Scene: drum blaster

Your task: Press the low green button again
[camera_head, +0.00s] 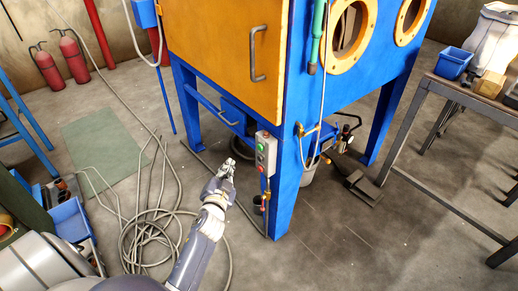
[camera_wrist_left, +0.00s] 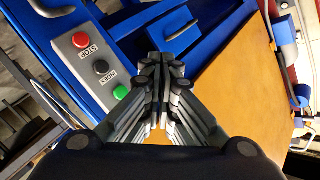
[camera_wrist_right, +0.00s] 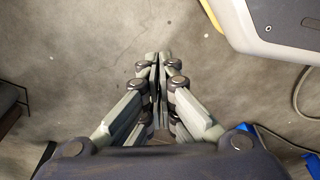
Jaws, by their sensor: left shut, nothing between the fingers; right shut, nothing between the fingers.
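A grey control box (camera_head: 265,153) is mounted on the blue front leg of the blasting cabinet. It carries a green button (camera_head: 262,147) at the upper end and a red one below. In the left wrist view the box has a red STOP button (camera_wrist_left: 80,40), a black knob (camera_wrist_left: 101,67) and the green button (camera_wrist_left: 120,92), which is clear of the fingers. My left gripper (camera_head: 228,167) is shut and empty, left of and slightly below the box in the head view, apparently apart from it. My right gripper (camera_wrist_right: 158,58) is shut and empty above bare floor.
The blue cabinet has a closed orange door (camera_head: 225,50) with a handle. A coiled grey hose (camera_head: 150,235) lies on the floor. A workbench (camera_head: 440,95) with a blue bin (camera_head: 453,62) stands at the right. Fire extinguishers (camera_head: 72,55) are at the back left.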

